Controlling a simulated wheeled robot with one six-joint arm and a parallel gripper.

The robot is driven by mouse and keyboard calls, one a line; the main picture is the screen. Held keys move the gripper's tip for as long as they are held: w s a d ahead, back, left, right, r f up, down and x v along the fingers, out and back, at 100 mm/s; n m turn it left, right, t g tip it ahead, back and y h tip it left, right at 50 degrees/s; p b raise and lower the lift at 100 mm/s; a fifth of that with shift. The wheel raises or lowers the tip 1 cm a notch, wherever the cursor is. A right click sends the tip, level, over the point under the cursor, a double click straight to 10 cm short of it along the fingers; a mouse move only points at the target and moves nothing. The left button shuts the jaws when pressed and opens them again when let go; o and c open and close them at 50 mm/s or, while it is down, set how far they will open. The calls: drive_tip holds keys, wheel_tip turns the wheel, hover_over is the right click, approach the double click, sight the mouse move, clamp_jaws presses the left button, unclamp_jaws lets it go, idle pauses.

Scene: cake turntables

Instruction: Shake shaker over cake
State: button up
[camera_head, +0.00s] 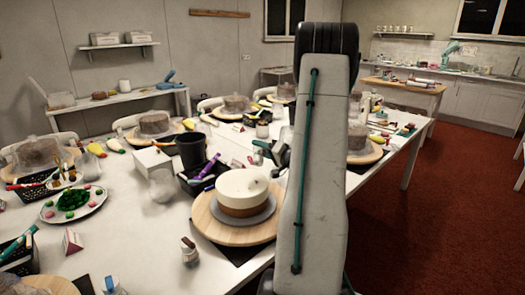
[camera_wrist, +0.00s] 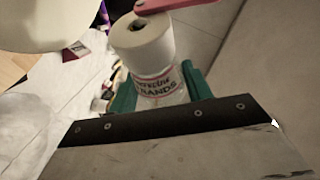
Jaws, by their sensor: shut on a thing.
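The cake (camera_head: 242,187), white on top with a brown lower band, stands on a round wooden turntable (camera_head: 205,222). Its pale top also shows at the upper left of the wrist view (camera_wrist: 45,22). My gripper (camera_wrist: 157,92) has its teal fingers shut on the shaker (camera_wrist: 143,44), which has a white top with a dark hole and a label with red and black print. In the head view my gripper (camera_head: 270,150) is partly seen beside my arm, behind and right of the cake. The shaker is not clearly visible there.
A small jar (camera_head: 189,251) stands in front of the turntable. A black bucket (camera_head: 191,149) and a black basket (camera_head: 198,183) of tools stand behind the cake. A plate of decorations (camera_head: 73,203) lies left. Other cakes crowd the table.

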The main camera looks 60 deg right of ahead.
drive_tip(key=shift+w+d, duration=0.15)
drive_tip(key=shift+w, duration=0.2)
drive_tip(key=shift+s+r+n, duration=0.1)
drive_tip(key=shift+r+n, duration=0.15)
drive_tip(key=shift+n, duration=0.15)
drive_tip(key=shift+d+r, duration=0.15)
drive_tip(key=shift+r, duration=0.1)
drive_tip(key=shift+a+f, duration=0.25)
drive_tip(key=shift+a, duration=0.1)
drive_tip(key=shift+a+r+n+t, duration=0.15)
drive_tip(key=shift+r+n+t, duration=0.05)
drive_tip(key=shift+n+t, duration=0.25)
